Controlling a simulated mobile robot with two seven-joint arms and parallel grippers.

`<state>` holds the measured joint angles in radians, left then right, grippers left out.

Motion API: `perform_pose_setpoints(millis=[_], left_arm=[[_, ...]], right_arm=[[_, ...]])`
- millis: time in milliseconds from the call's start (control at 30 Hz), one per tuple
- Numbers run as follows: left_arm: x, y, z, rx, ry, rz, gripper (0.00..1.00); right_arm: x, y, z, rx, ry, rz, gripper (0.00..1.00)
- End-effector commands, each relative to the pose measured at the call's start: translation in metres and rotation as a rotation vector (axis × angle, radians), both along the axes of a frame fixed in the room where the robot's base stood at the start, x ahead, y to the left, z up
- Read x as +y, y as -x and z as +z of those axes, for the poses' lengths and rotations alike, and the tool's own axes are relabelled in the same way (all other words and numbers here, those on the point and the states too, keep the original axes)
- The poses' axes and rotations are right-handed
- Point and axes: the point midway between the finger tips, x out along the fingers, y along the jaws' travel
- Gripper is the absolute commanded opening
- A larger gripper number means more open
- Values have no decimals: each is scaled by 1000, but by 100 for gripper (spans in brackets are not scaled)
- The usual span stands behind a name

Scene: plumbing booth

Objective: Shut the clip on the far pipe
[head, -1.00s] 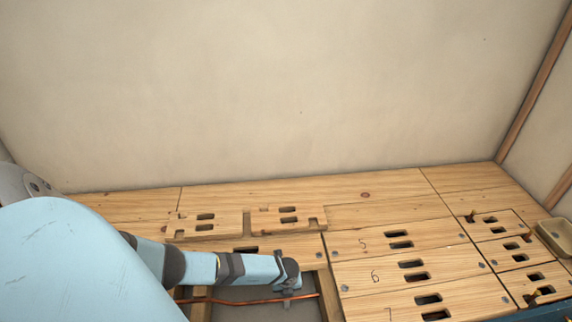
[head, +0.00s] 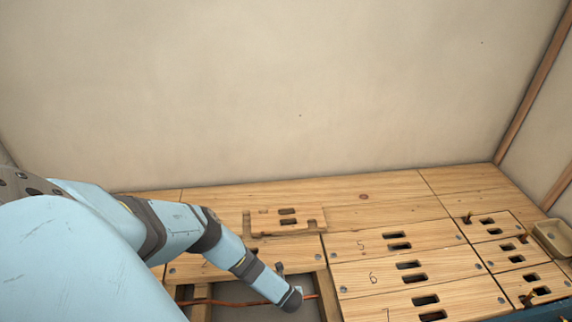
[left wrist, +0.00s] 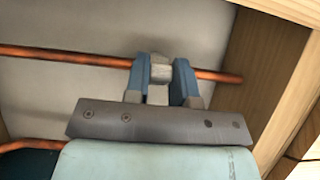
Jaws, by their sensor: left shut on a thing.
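In the left wrist view, a copper pipe (left wrist: 75,55) runs across an open bay and meets a wooden side at the right. A small grey clip (left wrist: 159,70) sits on this pipe. My left gripper (left wrist: 160,80) has its two blue fingers on either side of the clip, shut on it. Another copper pipe (left wrist: 20,146) shows at the lower left, partly hidden by my gripper. In the head view, my left arm reaches over the bay, where one copper pipe (head: 235,303) is visible. The clip cannot be made out there. My right gripper is not in view.
Wooden boards with slots, numbered 5 (head: 361,244) and 6 (head: 373,278), lie right of the bay. A loose notched board (head: 265,228) lies behind it. A beige tray (head: 553,236) stands at the far right. A plain wall rises behind.

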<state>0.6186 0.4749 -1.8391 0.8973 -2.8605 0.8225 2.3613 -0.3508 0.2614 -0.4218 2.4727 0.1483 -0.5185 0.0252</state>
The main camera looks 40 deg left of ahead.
Motion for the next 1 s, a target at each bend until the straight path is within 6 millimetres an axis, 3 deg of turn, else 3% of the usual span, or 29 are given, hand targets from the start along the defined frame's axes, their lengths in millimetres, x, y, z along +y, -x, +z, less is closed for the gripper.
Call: perform_pose_setpoints(millis=[1000], left_arm=[[-13, 10, -12, -295, -367, 1, 0]], right_arm=[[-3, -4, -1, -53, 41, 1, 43]])
